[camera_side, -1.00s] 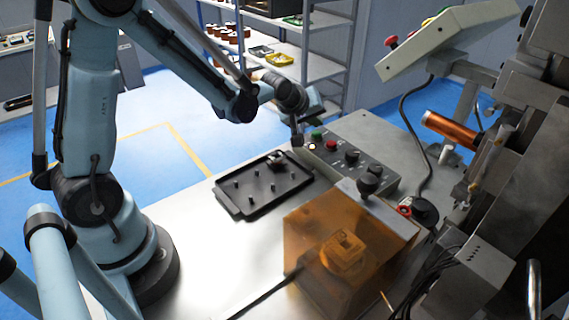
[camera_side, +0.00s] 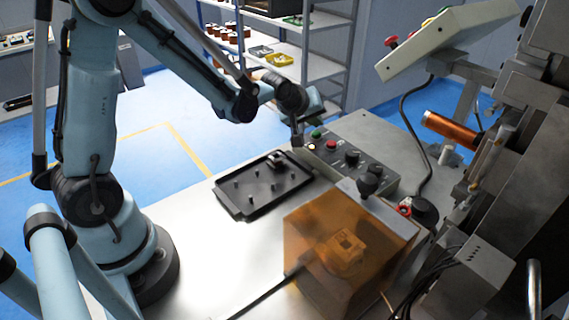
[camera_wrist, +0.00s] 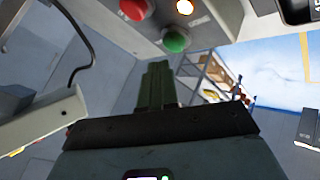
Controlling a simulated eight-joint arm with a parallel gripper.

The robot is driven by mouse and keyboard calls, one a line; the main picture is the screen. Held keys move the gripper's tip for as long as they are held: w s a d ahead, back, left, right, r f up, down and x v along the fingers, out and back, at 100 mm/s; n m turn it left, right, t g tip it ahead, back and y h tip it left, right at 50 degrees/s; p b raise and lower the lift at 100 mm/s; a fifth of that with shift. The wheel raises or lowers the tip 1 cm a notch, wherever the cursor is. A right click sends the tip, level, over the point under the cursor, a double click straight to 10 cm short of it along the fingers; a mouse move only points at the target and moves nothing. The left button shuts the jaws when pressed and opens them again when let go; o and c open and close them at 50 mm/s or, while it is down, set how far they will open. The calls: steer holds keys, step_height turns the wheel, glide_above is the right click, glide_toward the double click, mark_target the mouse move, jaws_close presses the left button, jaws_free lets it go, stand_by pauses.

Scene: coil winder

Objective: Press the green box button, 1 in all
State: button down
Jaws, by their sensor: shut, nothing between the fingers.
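The green button (camera_side: 316,134) sits at the far left end of the grey control box (camera_side: 380,140), beside a red button (camera_side: 331,144) and a lit lamp (camera_side: 311,147). My gripper (camera_side: 297,139) points down close beside that end of the box, left of the green button and apart from it in the picture. In the wrist view the green button (camera_wrist: 176,41) is near the top, just beyond the tips of my shut, empty gripper (camera_wrist: 158,66). The red button (camera_wrist: 136,8) and the lit lamp (camera_wrist: 184,7) are above it. I cannot tell whether the fingertips touch anything.
A black tray with pegs (camera_side: 240,205) lies on the table (camera_side: 200,215) left of the box. An orange translucent cover (camera_side: 305,225) stands in front. The winder with a copper coil (camera_side: 450,131) is at the right. Another slanted panel (camera_side: 440,45) is behind.

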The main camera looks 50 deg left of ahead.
steer(key=shift+f, duration=0.2)
stand_by(0.5)
steer(key=shift+f, duration=0.25)
